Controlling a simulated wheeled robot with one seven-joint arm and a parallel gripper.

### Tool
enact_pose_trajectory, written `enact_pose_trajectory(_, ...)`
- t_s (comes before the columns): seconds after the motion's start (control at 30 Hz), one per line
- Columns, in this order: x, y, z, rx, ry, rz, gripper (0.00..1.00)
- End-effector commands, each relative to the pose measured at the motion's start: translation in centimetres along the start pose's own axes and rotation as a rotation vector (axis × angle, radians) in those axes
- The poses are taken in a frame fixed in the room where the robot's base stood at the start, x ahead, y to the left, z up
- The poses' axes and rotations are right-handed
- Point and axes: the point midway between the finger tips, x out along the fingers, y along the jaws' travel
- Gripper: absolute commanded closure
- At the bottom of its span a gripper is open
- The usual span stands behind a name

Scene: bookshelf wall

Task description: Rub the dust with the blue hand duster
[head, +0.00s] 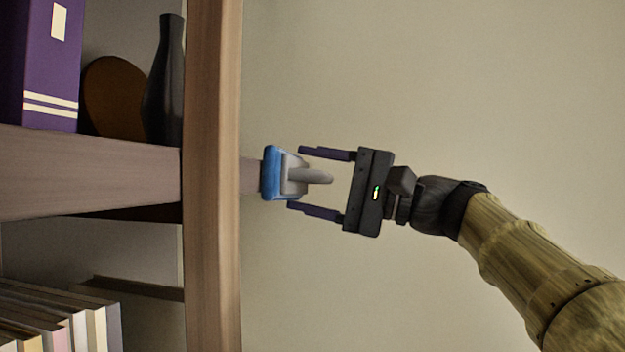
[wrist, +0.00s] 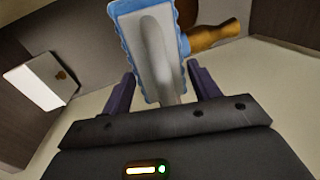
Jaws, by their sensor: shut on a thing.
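The blue hand duster (head: 270,173) has a blue pad and a grey back with a rounded grey handle. My gripper (head: 297,178) is shut on it, with one dark finger on each side in the head view. The pad faces left, towards the shelf post. In the wrist view the duster (wrist: 153,45) stands between the fingers, its grey back and handle towards the camera. I cannot tell whether the pad touches any surface. I cannot make out dust in either view.
A wooden shelf post (head: 212,200) stands just left of the duster. The shelf holds a dark vase (head: 165,85), a brown round plate (head: 112,95) and a purple binder (head: 45,60). Several books (head: 60,315) stand below. The wall side at right is clear.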

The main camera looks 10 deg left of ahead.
Motion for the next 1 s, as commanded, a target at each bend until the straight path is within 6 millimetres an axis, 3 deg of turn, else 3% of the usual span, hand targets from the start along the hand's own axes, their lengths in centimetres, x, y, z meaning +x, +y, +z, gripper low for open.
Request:
enact_pose_trajectory(0.5, 0.2, -0.3, -3.5, 0.0, 0.002, 0.0, 0.57)
enact_pose_trajectory(1.0, 0.2, -0.4, -4.4, 0.001, 0.001, 0.0, 0.57)
